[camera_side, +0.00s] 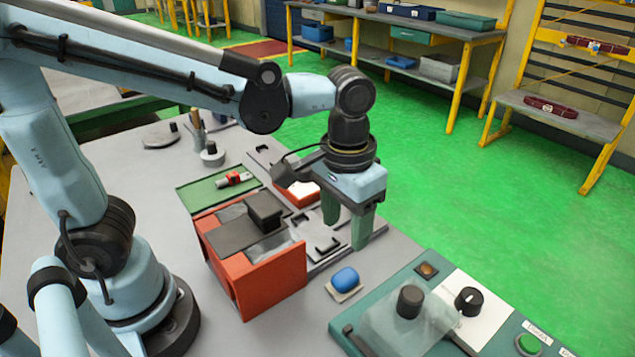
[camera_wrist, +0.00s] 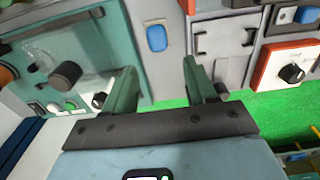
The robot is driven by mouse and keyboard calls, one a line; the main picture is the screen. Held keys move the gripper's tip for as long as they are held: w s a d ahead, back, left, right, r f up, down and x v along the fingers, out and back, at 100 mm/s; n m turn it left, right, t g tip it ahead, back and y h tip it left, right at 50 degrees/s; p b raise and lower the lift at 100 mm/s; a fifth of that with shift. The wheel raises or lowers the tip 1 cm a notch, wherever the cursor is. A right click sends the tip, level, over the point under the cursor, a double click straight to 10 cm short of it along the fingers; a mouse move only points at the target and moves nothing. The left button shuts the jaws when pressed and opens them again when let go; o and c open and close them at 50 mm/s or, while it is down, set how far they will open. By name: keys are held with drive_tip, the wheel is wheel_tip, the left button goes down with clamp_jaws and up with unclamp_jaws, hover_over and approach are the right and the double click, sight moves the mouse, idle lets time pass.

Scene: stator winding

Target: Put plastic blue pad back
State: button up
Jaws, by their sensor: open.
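The blue plastic pad (camera_side: 345,280) sits on a small pale square plate (camera_side: 345,293) on the grey table, in front of the red box. It also shows in the wrist view (camera_wrist: 157,38), at the top centre, beyond my fingertips. My gripper (camera_side: 346,232) points down with its two green fingers apart and nothing between them. In the side view it hangs above the table, behind and above the pad, and does not touch it. In the wrist view the open fingers (camera_wrist: 160,72) frame the space below the pad.
A red box (camera_side: 275,285) with a dark block on top stands left of the pad. A green control panel (camera_side: 400,278) with knobs and a clear cover stands to the right. A green tray (camera_side: 205,192) with a small red part lies behind the box. Flat grey fixtures lie under my gripper.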

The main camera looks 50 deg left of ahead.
drive_tip(key=a+r+t, duration=0.1)
drive_tip(key=a+t, duration=0.5)
drive_tip(key=a, duration=0.6)
drive_tip(key=shift+s+t, duration=0.35)
drive_tip(key=shift+t, duration=0.05)
